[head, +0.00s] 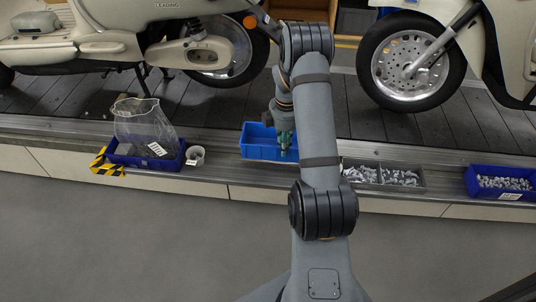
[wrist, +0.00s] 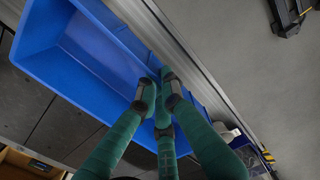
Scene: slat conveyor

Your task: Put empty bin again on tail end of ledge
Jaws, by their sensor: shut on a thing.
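The empty blue bin (head: 256,143) is at the ledge (head: 222,150), near its middle in the head view. In the wrist view, the bin (wrist: 75,68) fills the upper left, and its visible inside is bare. My gripper (head: 284,146) is at the bin's right part in the head view. In the wrist view, its green fingers (wrist: 158,104) are closed together on the bin's wall. I cannot tell whether the bin rests on the ledge or hangs just above it. My arm hides the ledge right of the bin.
Left on the ledge are a dark blue bin (head: 119,154) with a clear bag (head: 141,122), a white roll (head: 195,156) and yellow-black striping (head: 101,166). A grey tray (head: 421,182) and a blue bin (head: 472,184) of small parts stand right. Scooters stand behind on the slats (head: 240,108).

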